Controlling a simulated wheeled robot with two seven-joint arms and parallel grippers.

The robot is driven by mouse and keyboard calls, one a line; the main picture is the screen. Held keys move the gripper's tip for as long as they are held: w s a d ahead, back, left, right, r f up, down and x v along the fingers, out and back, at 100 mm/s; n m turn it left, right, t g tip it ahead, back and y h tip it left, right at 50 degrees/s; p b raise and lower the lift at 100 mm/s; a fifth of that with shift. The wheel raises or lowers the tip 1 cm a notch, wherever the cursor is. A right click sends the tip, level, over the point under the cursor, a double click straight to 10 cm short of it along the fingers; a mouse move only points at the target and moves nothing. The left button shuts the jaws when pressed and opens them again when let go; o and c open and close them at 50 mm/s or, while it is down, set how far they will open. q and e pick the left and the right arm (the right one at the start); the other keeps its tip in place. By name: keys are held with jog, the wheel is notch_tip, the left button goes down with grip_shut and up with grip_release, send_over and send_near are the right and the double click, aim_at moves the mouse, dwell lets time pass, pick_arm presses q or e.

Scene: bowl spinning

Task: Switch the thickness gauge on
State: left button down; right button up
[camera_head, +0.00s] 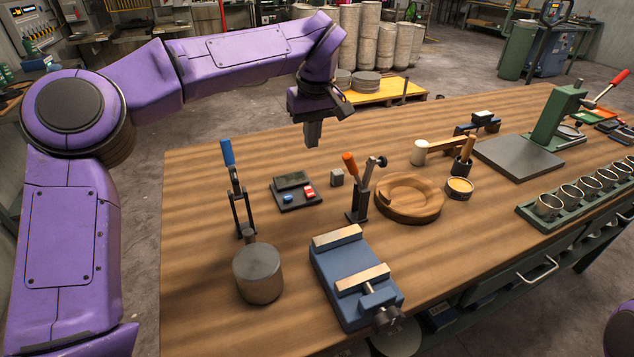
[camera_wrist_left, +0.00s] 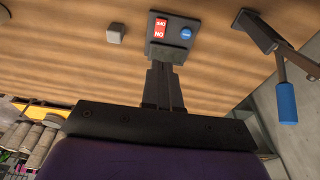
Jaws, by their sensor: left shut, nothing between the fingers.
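The thickness gauge (camera_head: 283,207) is a small dark box lying flat on the wooden table, left of the middle. It has a dark display (camera_head: 292,180), a red rocker switch (camera_head: 309,193) and a blue round button (camera_head: 288,198). In the left wrist view the red switch (camera_wrist_left: 161,29) and blue button (camera_wrist_left: 185,33) show near the top centre. My left gripper (camera_head: 312,142) is shut and empty, pointing down above the table behind the gauge, apart from it. Its closed fingers (camera_wrist_left: 165,72) overlap the gauge's lower edge in the wrist view. My right gripper is out of view.
A small grey cube (camera_head: 337,178) lies right of the gauge. A blue-handled lever tool (camera_head: 240,195) stands to its left, an orange-handled clamp (camera_head: 358,198) to its right. A blue vise (camera_head: 345,280), metal cylinder (camera_head: 258,272) and wooden bowl (camera_head: 400,212) stand nearby.

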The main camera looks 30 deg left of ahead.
pick_arm(q)
jog(key=shift+w+f, duration=0.1)
jog(key=shift+f, duration=0.05)
send_near(307, 189)
jog(key=f, duration=0.4)
jog(key=w+a+f, duration=0.1)
jog(key=f, duration=0.1)
jog(key=shift+f, duration=0.35)
